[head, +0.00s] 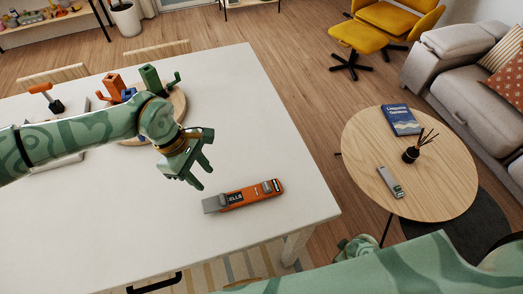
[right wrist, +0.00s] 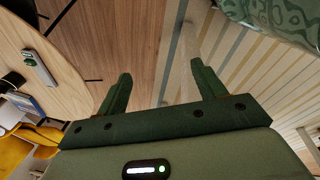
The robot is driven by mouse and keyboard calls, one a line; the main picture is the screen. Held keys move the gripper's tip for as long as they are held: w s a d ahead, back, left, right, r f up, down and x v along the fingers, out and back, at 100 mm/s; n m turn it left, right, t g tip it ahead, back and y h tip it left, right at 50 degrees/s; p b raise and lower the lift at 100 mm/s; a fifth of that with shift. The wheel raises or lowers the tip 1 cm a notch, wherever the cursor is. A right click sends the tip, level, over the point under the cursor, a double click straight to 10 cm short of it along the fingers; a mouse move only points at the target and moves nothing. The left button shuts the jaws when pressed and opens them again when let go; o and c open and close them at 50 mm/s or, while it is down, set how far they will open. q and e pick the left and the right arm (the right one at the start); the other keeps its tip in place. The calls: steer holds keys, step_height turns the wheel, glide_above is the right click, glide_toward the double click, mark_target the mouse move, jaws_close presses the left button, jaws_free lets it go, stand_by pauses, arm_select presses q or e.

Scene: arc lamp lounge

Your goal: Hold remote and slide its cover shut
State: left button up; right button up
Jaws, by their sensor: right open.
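An orange remote (head: 256,192) lies on the white table (head: 130,235) near its front right corner. A grey cover (head: 213,204) sits at its left end. Beside the cover a dark patch with letters like "ELLS" is exposed. My left gripper (head: 203,178) hangs above and to the left of the remote, fingers apart and empty, not touching it. My right gripper (right wrist: 160,82) is open and empty in the right wrist view, over the floor and striped rug. The remote is not visible there; my right arm crosses the bottom right of the head view.
A round wooden tray (head: 180,103) with orange, blue and green pieces stands behind my left arm. A round side table (head: 440,172) at right holds a blue book (head: 401,119), a reed diffuser (head: 411,154) and a grey remote-like device (head: 390,181). The white table's front middle is clear.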

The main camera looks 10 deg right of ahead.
steer(key=w+d+r+n+t, duration=0.1)
steer(key=w+d+r+n, duration=0.1)
steer(key=w+r, duration=0.9)
steer(key=w+d+r+n, duration=0.2)
steer(key=w+r, duration=0.5)
steer(key=w, duration=0.7)
steer(key=w+a+r+n+t+y, duration=0.1)
steer(key=w+a+r+n, duration=0.1)
steer(key=w+a+r, duration=0.45)
steer(key=w+a+r+n+y, duration=0.1)
steer(key=w+a+r, duration=0.15)
steer(key=r, duration=0.25)
steer(key=w+a+r+n, duration=0.1)
steer(key=a+r, duration=0.3)
steer(key=r, duration=0.2)
step_height(320, 180, up, 7)
steer(key=n+g+h, duration=0.1)
steer(key=n+g, duration=0.3)
steer(key=n, duration=0.2)
glide_above(264, 187)
step_height(264, 187, down, 16)
steer(key=shift+r, duration=0.1)
